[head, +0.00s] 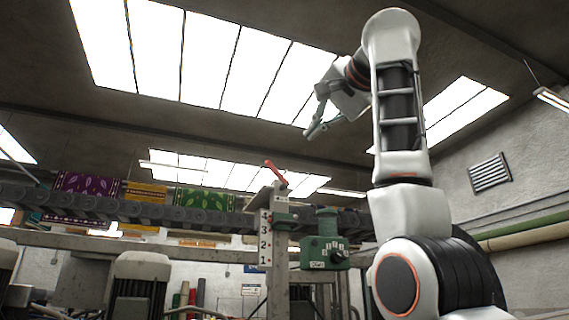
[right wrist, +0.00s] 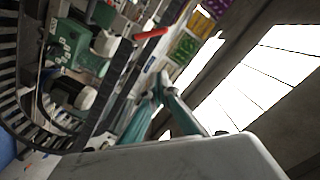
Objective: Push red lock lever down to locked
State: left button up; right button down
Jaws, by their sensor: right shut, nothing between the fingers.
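The red lock lever (head: 275,172) sits on top of a grey upright post (head: 279,255) in the head view. It slants, its free end up and to the left. The red lever also shows in the right wrist view (right wrist: 151,33), near the top, beyond the fingertips. My right gripper (head: 312,134) is raised above and to the right of the lever, clearly apart from it. Its teal fingers show in the right wrist view (right wrist: 160,82), meeting at their tips with nothing between them. My left gripper is in neither view.
A plate numbered 3, 2, 1 (head: 264,238) is on the post. A green box (head: 324,252) is mounted just right of the post. The air above the lever is free.

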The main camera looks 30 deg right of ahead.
jog(key=w+f+p, duration=0.3)
jog(key=w, duration=0.8)
jog(key=shift+w+a+f+p, duration=0.15)
jog(key=shift+w+a+p, duration=0.05)
jog(key=shift+p, duration=0.2)
jog(key=shift+w, duration=0.15)
